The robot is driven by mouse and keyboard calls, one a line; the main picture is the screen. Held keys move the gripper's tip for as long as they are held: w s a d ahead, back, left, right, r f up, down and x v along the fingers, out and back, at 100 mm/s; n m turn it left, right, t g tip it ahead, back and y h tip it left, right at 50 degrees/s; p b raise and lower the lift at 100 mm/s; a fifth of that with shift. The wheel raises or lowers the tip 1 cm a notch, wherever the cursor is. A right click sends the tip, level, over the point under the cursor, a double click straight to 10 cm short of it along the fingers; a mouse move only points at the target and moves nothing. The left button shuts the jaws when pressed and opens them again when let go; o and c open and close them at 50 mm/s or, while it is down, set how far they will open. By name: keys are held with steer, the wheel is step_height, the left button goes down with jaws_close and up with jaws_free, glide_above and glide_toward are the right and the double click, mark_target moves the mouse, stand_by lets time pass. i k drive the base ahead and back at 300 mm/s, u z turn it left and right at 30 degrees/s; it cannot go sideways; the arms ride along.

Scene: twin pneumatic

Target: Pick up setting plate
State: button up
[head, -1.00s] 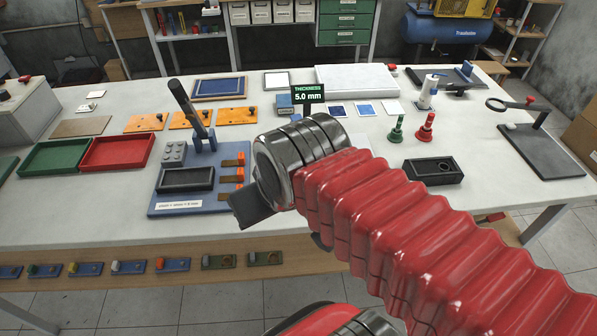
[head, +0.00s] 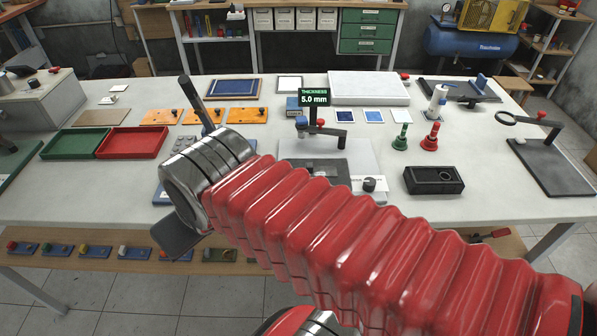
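My red bellows arm runs from the lower right, and its dark metal end is over the table's left-middle front. My gripper (head: 180,236) shows only as a dark flat piece below that end; its fingertips cannot be made out. No thing is clearly marked as the setting plate. The gripper is apart from both groups. A blue fixture (head: 163,192) is mostly hidden behind my arm's end.
The thickness display (head: 314,97) reads 5.0 mm above a grey gauge stand, partly hidden by my arm. A red tray (head: 133,155) and green tray (head: 60,156) lie left. A black box (head: 433,191) and green and red hand stamps stand right. An upright dark rod (head: 194,100) rises near my arm.

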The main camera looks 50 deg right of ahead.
mark_target(315, 170)
steer(key=u, duration=1.6)
steer(key=k, duration=1.05)
steer(key=u, duration=0.5)
